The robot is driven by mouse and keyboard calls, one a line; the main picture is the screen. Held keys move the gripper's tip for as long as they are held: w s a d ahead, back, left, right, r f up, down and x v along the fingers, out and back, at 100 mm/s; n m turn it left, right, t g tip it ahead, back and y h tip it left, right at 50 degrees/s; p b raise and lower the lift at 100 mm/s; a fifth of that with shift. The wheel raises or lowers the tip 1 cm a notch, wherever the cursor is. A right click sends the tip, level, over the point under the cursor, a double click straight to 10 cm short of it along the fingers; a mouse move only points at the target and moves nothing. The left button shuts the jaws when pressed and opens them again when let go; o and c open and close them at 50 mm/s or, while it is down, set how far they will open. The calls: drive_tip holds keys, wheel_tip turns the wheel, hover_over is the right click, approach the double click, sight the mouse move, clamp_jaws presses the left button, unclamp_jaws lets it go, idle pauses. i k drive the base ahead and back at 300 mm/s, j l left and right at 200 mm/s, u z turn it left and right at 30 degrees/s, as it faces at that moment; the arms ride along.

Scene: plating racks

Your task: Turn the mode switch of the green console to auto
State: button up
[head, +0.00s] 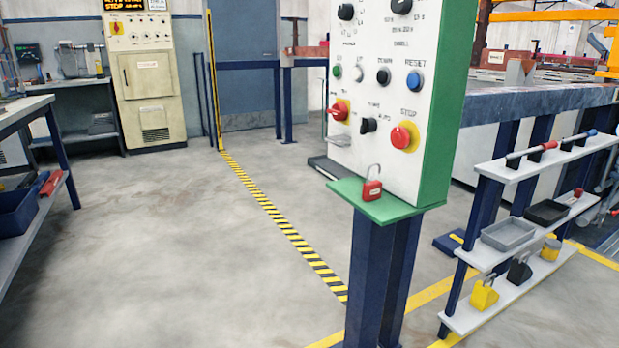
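The green console (455,100) stands on a dark blue post right of centre, with a white front panel. A black selector knob (368,125) sits low on the panel between a red rotary switch (338,111) and the red STOP button (401,138). Small lettering beside this knob seems to read "AUTO", so it looks like the mode switch; its exact setting is too small to tell. Two more black knobs (345,12) (401,5) are at the top, and another (383,76) is at mid-panel. My gripper is not in view.
A red padlock (372,189) stands on the console's green ledge (385,206), below the panel. A blue RESET button (414,81) is at the panel's right. A shelf rack (515,168) with trays and padlocks stands close at right. The floor at left (190,240) is clear.

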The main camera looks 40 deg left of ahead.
sight(366, 125)
drive_tip(key=u, duration=1.35)
